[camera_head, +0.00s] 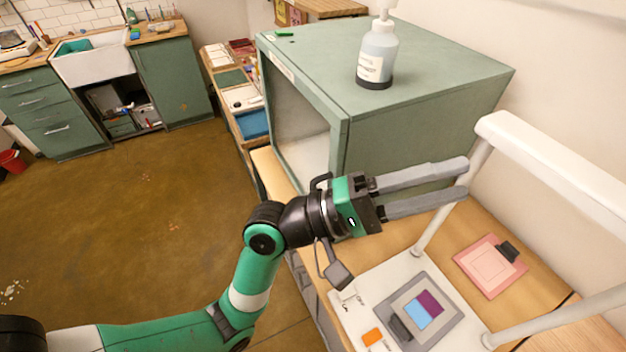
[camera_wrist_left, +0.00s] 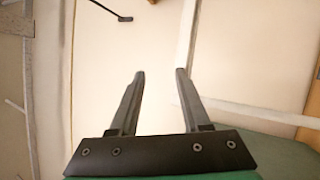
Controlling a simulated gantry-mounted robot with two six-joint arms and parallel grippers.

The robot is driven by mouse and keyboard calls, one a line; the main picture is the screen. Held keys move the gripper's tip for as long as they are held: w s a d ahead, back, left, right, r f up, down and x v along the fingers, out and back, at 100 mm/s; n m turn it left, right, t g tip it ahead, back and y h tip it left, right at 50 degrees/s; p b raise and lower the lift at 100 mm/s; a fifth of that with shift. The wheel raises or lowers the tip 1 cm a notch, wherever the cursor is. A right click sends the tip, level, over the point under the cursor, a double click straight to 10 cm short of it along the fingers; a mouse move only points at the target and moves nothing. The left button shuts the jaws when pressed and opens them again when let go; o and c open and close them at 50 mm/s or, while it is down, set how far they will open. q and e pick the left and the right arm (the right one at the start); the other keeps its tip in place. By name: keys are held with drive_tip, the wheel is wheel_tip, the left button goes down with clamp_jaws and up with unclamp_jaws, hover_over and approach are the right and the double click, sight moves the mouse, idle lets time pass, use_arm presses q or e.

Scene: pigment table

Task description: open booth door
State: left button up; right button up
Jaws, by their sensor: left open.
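The booth, a green box-shaped cabinet (camera_head: 425,135), stands on the wooden bench in the head view. Its front faces left and shows a pale interior (camera_head: 300,125); I cannot make out a separate door panel or handle. My left gripper (camera_head: 465,179) is in front of the booth's right-hand side in the picture, its fingers pointing right toward a white post. The fingers are parted with nothing between them. The left wrist view also shows the open left gripper (camera_wrist_left: 160,73) against a pale wall. My right gripper is not in view.
A pump bottle (camera_head: 377,55) stands on top of the booth. A white-framed stand (camera_head: 560,165) rises at the right, above a grey card with coloured patches (camera_head: 422,310) and a pink card (camera_head: 490,265). Open floor (camera_head: 130,220) lies at the left.

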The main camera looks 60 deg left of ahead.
use_arm(q)
drive_tip(key=s+a+f+n+y+p, duration=0.35)
drive_tip(key=a+f+n+p, duration=0.25)
drive_tip(key=a+f+n, duration=0.4)
drive_tip(key=s+a+f+n+g+y+p, duration=0.1)
drive_tip(key=s+a+f+n+y+p, duration=0.35)
drive_tip(key=s+n, duration=0.25)
drive_tip(key=s+a+f+n+y+p, duration=0.4)
drive_tip(key=s+n+y, duration=0.15)
drive_tip(key=n, duration=0.25)
drive_tip(key=w, duration=1.1)
drive_tip(key=shift+a, duration=0.4)
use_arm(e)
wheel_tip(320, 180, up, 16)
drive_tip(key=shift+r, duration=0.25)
use_arm(q)
drive_tip(key=shift+f, duration=0.1)
drive_tip(key=shift+c, duration=0.3)
clamp_jaws()
